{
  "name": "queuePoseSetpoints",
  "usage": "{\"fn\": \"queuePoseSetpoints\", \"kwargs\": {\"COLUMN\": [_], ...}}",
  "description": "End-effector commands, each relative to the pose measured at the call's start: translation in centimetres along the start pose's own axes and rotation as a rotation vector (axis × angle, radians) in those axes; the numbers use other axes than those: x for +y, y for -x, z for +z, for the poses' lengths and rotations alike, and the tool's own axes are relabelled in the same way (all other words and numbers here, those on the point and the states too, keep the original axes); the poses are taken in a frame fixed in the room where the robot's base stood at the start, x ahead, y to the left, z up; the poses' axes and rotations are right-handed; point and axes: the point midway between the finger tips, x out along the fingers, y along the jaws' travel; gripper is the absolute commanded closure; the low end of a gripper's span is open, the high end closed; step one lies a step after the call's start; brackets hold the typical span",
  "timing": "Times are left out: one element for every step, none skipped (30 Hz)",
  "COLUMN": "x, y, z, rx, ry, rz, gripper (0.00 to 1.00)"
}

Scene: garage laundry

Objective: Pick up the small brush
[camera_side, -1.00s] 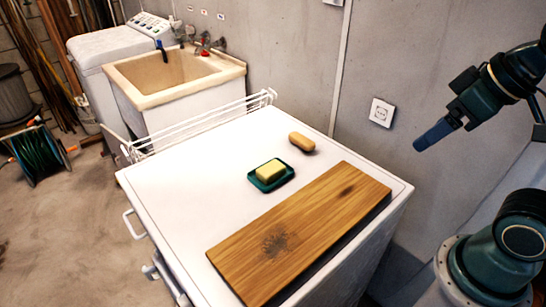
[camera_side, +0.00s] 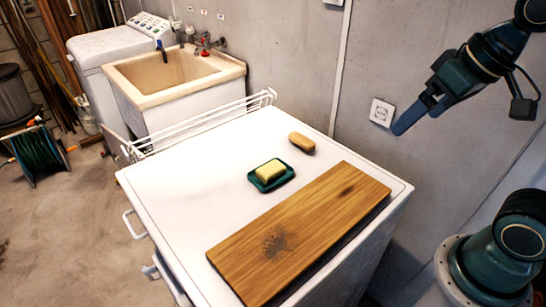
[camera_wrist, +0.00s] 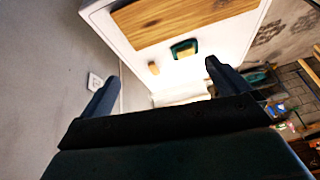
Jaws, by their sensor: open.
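The small brush (camera_side: 302,143) looks like a tan, rounded block lying on the white worktop near its back right edge, close to the wall. It also shows in the wrist view (camera_wrist: 153,68), between the two fingers and beyond them. My gripper (camera_side: 402,124) is up in the air to the right of the worktop, well apart from the brush, and holds nothing. In the wrist view its two fingers (camera_wrist: 160,72) stand wide apart.
A green dish (camera_side: 270,182) with a yellow block (camera_side: 271,170) sits left of and in front of the brush. A wooden board (camera_side: 300,235) covers the front right of the worktop (camera_side: 185,205). A white wire rack (camera_side: 200,125) lines the back left edge. The wall has a socket (camera_side: 381,112).

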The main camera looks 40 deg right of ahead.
Motion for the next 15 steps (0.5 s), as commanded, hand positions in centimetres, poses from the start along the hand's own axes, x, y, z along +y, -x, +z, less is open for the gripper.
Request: {"fn": "queuePoseSetpoints", "kwargs": {"x": [-0.2, -0.3, -0.5, -0.6, -0.7, -0.8, -0.9, -1.0, -1.1, -1.1, -1.1, -1.2, -1.2, -1.2, -1.2], "y": [-0.1, -0.2, -0.3, -0.5, -0.6, -0.8, -0.9, -1.1, -1.4, -1.6, -1.8, -2.2, -2.4, -2.7, -3.1], "z": [-1.0, -1.6, -2.4, -3.0, -3.7, -4.5, -5.2, -5.8, -6.6, -7.2, -7.8, -8.6, -9.2, -9.8, -10.5], "rx": [-0.015, -0.022, -0.033, -0.040, -0.048, -0.059, -0.066, -0.075, -0.086, -0.095, -0.103, -0.115, -0.124, -0.133, -0.144], "ry": [-0.034, -0.055, -0.083, -0.106, -0.128, -0.160, -0.182, -0.205, -0.235, -0.258, -0.282, -0.311, -0.334, -0.357, -0.388], "rz": [-0.004, -0.007, -0.012, -0.015, -0.019, -0.022, -0.026, -0.029, -0.032, -0.034, -0.036, -0.039, -0.040, -0.042, -0.044], "gripper": [0.00, 0.00, 0.00, 0.00, 0.00, 0.00, 0.00, 0.00, 0.00, 0.00, 0.00, 0.00, 0.00, 0.00, 0.00]}}
